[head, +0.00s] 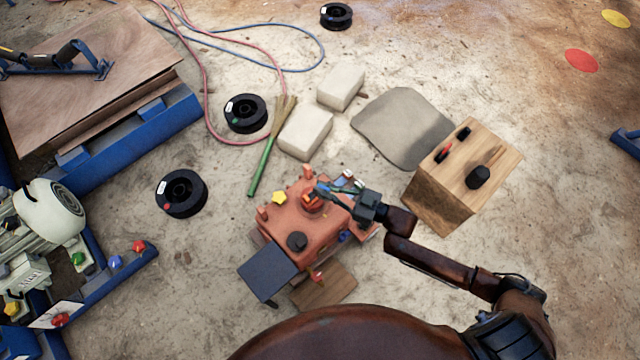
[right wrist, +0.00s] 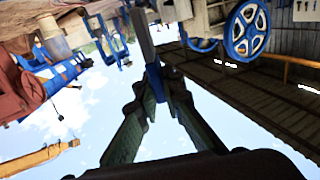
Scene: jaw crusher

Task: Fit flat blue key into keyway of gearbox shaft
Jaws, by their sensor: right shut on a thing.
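The orange-red gearbox (head: 328,232) stands on the ground in the lower middle of the head view. A red-orange round part (head: 312,203), perhaps the shaft end, sits on its top; I cannot make out the keyway. My right gripper (head: 334,190) is over the gearbox's upper side, its fingers pointing left toward that part. Whether the key touches the shaft cannot be told. My left gripper is not in view.
A wooden block (head: 440,190) with tools on top stands right of the gearbox. A dark plate (head: 267,273) lies at its lower left. Pale blocks (head: 305,133), a green-handled brush (head: 262,165) and black spools (head: 181,193) lie around. Bare ground lies left of the gearbox.

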